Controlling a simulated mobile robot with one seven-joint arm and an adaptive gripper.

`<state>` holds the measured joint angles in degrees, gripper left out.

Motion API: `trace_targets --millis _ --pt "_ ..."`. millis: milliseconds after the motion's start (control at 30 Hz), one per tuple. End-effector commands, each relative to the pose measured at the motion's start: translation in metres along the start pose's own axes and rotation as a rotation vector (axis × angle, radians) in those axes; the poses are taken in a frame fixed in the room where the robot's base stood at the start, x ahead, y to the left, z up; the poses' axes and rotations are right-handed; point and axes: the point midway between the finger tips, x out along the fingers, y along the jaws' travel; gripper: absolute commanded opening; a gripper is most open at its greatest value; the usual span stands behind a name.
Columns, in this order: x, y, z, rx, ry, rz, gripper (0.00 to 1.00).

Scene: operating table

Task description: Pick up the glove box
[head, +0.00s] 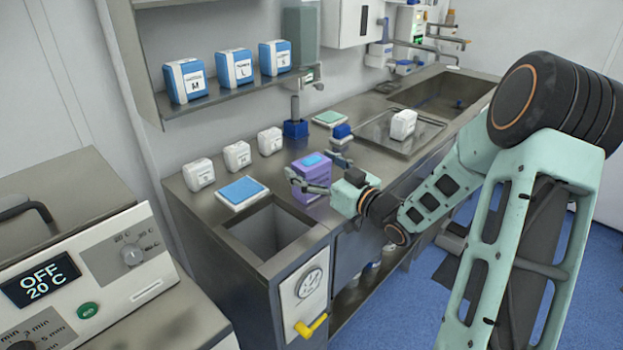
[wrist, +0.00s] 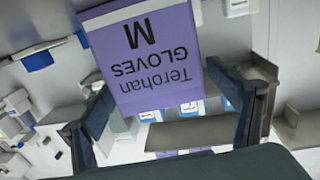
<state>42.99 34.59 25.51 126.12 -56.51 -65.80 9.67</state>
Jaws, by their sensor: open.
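The glove box (head: 321,172) is purple with a blue patch on top. It stands upright on the steel counter beside the sink opening in the head view.
Three white boxes (head: 237,156) stand along the wall, with a blue-topped pad (head: 242,192) in front. Blue-and-white boxes (head: 236,68) sit on the shelf above. A sink opening (head: 268,232) lies left of the glove box. A tray (head: 398,135) holds a white container.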

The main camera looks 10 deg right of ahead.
Motion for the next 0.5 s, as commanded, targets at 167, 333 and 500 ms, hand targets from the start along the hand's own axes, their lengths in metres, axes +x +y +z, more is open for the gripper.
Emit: trace_targets --millis 167,333,500 --pt "-0.0002 -0.0001 0.0 0.0 0.0 0.0 0.81" --pt "-0.0004 -0.0001 0.0 0.0 0.0 0.0 0.62" --pt "-0.0005 -0.0001 0.0 0.0 0.0 0.0 0.43"
